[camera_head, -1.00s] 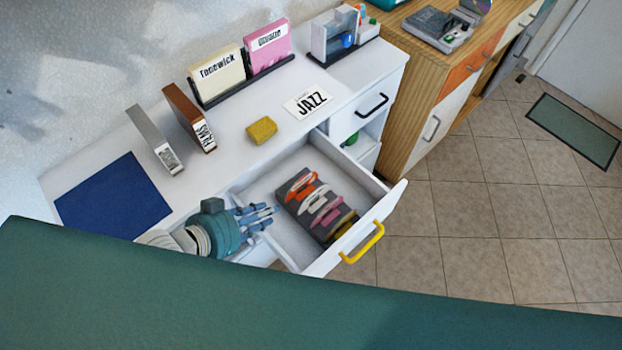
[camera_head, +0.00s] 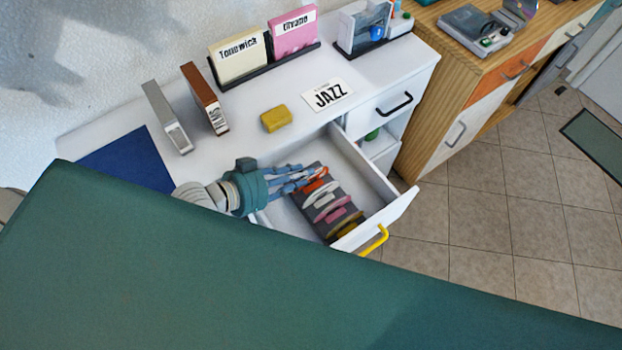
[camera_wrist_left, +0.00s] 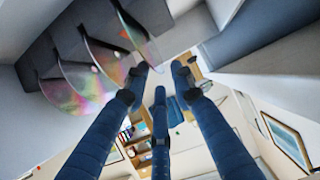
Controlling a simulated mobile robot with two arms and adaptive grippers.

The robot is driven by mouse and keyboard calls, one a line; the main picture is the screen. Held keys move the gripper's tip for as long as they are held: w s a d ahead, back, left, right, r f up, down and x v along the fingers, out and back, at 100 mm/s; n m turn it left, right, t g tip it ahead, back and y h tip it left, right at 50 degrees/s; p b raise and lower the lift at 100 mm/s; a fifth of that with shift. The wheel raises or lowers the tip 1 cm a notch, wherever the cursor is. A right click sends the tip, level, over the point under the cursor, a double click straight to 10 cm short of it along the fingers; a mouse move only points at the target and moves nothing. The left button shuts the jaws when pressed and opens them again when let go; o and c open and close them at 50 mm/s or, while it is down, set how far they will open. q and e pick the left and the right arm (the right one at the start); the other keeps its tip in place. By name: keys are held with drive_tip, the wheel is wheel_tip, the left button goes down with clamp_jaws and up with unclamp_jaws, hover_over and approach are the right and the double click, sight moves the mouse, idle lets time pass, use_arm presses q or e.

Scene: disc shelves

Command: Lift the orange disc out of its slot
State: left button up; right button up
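The orange disc (camera_head: 320,186) stands in the end slot of a dark grey rack (camera_head: 307,208) inside the open drawer, partly hidden by my fingers. White, pink and yellow discs stand behind one another in the other slots. My left gripper (camera_head: 303,177) reaches in from the left, its fingertips close to the orange disc; whether they touch it I cannot tell. In the left wrist view its blue fingers (camera_wrist_left: 161,78) are spread with nothing between them. Shiny disc faces (camera_wrist_left: 130,40) stand to their upper left, apart from the fingers. My right gripper is not in view.
The drawer (camera_head: 375,222) has a yellow handle, and its walls surround the rack. On the white top stand a yellow block (camera_head: 276,119), a JAZZ card (camera_head: 327,95), two upright cases (camera_head: 205,100) and a blue mat (camera_head: 125,162).

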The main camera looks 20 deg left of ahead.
sight(311, 181)
use_arm(q)
drive_tip(key=x, duration=0.4)
drive_tip(key=shift+w+d, duration=0.1)
drive_tip(key=shift+w, duration=0.1)
clamp_jaws()
drive_tip(key=shift+r, duration=0.15)
